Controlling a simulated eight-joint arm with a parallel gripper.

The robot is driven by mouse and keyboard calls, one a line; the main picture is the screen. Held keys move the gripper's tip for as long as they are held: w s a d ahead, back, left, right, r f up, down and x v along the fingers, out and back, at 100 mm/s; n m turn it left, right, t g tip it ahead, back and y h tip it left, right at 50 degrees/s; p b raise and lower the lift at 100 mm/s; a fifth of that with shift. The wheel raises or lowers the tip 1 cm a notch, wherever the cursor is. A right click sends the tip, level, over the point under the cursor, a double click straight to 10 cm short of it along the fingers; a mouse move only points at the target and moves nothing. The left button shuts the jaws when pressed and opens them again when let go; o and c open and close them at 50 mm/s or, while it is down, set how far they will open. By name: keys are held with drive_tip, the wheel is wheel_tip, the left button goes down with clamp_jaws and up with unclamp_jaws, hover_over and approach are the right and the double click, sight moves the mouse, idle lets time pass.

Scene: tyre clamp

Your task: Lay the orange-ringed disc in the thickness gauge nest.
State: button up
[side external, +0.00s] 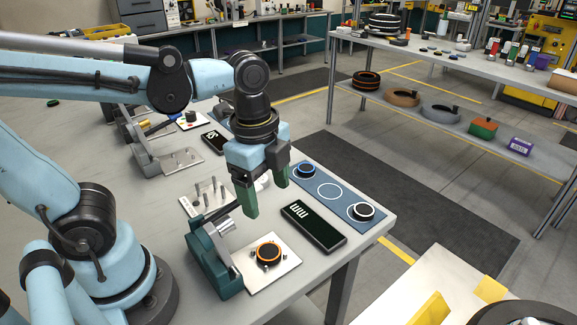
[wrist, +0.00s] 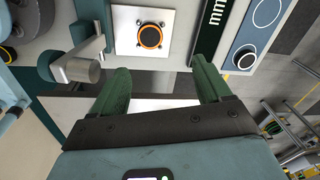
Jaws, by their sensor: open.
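The orange-ringed disc (side external: 268,253) is black with an orange rim. It lies flat on the pale square plate (side external: 288,268) of the thickness gauge, among small pegs. The gauge's teal body (side external: 207,258) stands to the left of it, with a metal cylinder at its upper end. The disc also shows in the wrist view (wrist: 150,37), near the middle of the plate (wrist: 123,20). My gripper (side external: 264,192) has green fingers spread apart with nothing between them. It is above the bench, clear of the disc. Both fingertips show in the wrist view (wrist: 160,68).
A black "mm" display (side external: 313,226) lies right of the gauge. Beyond it, a blue mat (side external: 345,201) carries a blue-ringed disc (side external: 306,170), an empty white circle (side external: 329,191) and a white-ringed disc (side external: 363,210). A plate with upright pins (side external: 190,205) stands behind the gauge.

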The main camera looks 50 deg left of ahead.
drive_tip(key=w+a+n+t, duration=0.3)
drive_tip(key=a+n+t, duration=0.2)
drive_tip(key=n, duration=0.9)
drive_tip(key=shift+w+a+f+n+t, duration=0.2)
drive_tip(key=shift+n+t, duration=0.1)
drive_tip(key=shift+t, duration=0.3)
drive_tip(key=shift+c, duration=0.4)
